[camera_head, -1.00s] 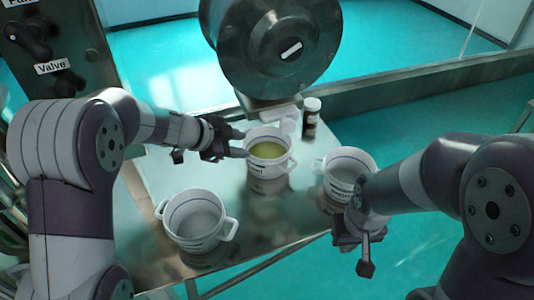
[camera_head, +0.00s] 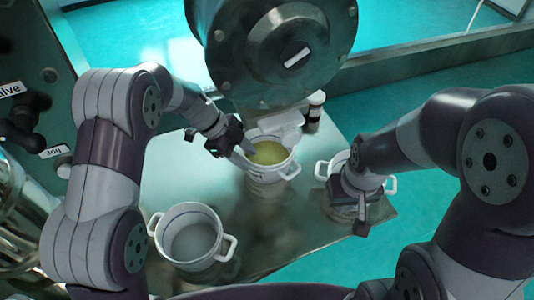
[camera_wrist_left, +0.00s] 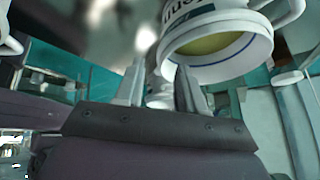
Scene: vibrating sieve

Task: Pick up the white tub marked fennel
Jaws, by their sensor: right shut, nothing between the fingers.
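A white two-handled tub (camera_head: 274,174) with yellow-green contents stands upright on the metal table below the round machine part. Its label is only partly legible; in the left wrist view the same tub (camera_wrist_left: 215,68) appears upside down with letters like "nn" in part. My left gripper (camera_head: 246,156) is open at the tub's left side, its fingertips close to the rim. In the left wrist view the fingers are apart, the tub beside and beyond the right one; contact is unclear. My right gripper (camera_head: 361,222) is shut and empty, in front of the right tub.
An empty-looking white tub (camera_head: 190,250) stands front left. Another white tub (camera_head: 322,170), mostly hidden by my right arm, stands at right. The round machine part (camera_head: 270,50) hangs close above. Bare table (camera_head: 265,222) lies in front.

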